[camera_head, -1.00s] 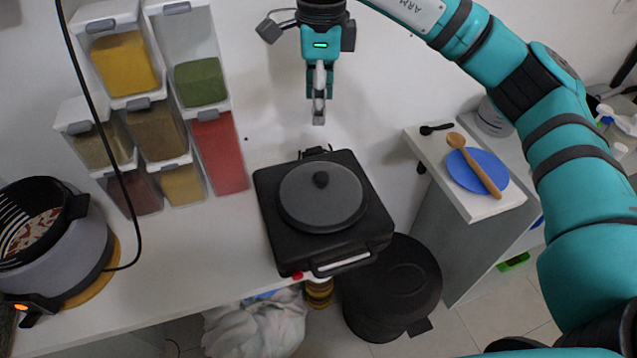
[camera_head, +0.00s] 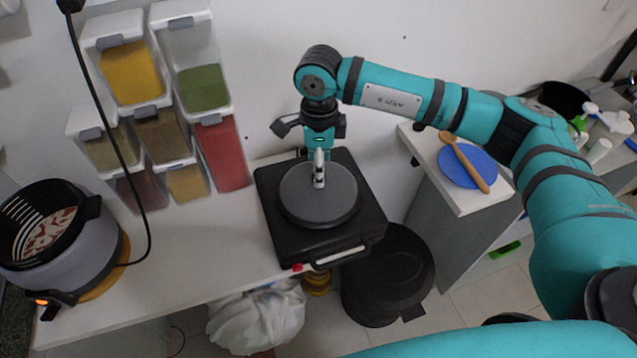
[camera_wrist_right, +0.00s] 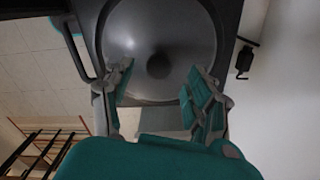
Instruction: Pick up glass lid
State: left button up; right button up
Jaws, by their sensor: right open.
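The round grey lid (camera_head: 330,204) with a dark centre knob lies flat on the black hotplate (camera_head: 275,238) on the counter. In the right wrist view the lid (camera_wrist_right: 160,25) fills the upper middle, and its knob (camera_wrist_right: 158,66) shows between the fingertips. My right gripper (camera_head: 319,182) points down over the lid and hides the knob in the head view. In the wrist view the right gripper (camera_wrist_right: 160,78) is open, its fingers apart on either side of the knob with clear gaps. My left gripper is not in view.
Spice dispensers (camera_head: 160,110) stand left of the hotplate, and a grey pot (camera_head: 55,240) is at the far left. A side counter at right holds a blue plate (camera_head: 452,172) and a wooden spoon (camera_head: 470,168). A black bin (camera_head: 385,280) stands below.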

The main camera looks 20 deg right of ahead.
jog(key=shift+s+f, duration=0.1)
jog(key=shift+f, duration=1.25)
grip_shut()
jog(key=shift+r, duration=0.1)
